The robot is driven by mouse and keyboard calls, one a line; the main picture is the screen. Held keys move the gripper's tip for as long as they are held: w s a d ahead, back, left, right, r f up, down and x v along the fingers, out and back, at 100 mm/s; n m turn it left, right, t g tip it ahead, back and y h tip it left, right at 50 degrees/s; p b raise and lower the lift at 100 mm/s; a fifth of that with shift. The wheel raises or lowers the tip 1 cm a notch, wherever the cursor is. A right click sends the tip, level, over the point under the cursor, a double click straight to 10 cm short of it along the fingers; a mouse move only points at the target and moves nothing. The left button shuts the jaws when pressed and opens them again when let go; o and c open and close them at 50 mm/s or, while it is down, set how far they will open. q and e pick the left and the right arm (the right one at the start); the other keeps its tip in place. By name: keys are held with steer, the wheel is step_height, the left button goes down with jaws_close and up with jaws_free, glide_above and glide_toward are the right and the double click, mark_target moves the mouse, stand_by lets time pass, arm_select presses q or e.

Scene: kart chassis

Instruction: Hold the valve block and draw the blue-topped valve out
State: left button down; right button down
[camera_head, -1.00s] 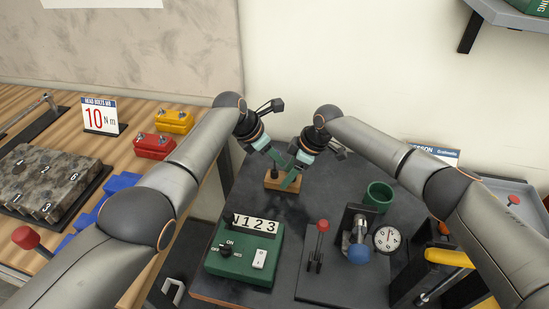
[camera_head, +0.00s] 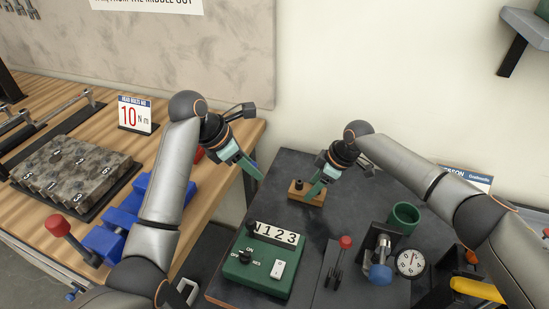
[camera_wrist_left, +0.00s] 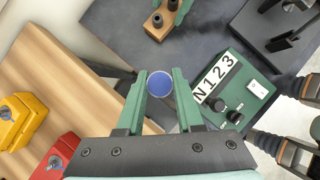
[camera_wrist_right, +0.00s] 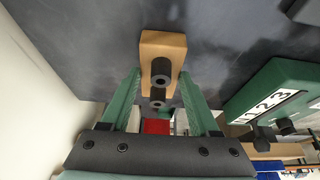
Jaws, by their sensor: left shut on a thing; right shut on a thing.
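The valve block (camera_head: 297,195) is a tan block on the dark table. My right gripper (camera_head: 314,196) is shut on it, with one finger on each side in the right wrist view (camera_wrist_right: 160,84). Two black cylindrical parts (camera_wrist_right: 161,70) stand on the block. My left gripper (camera_head: 260,178) is shut on the blue-topped valve (camera_wrist_left: 160,84), whose round blue top shows between the fingertips in the left wrist view. The valve is clear of the block, off to its left in the head view.
A green box with switches and number plate (camera_head: 262,262) stands in front of the block. A red-knobbed lever (camera_head: 344,243), gauge (camera_head: 410,262) and green cup (camera_head: 403,217) are to the right.

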arm_select(q)
steer(key=shift+s+a, duration=0.3)
steer(key=shift+a, duration=0.45)
steer(key=shift+s+a, duration=0.3)
steer(key=shift+a, duration=0.4)
steer(key=shift+s+a, duration=0.3)
steer(key=shift+a, duration=0.45)
arm_select(e)
steer(key=shift+c, duration=0.2)
jaws_free()
steer(key=shift+r, duration=0.1)
steer(key=v, duration=1.2)
arm_select(q)
steer(key=shift+s, duration=0.1)
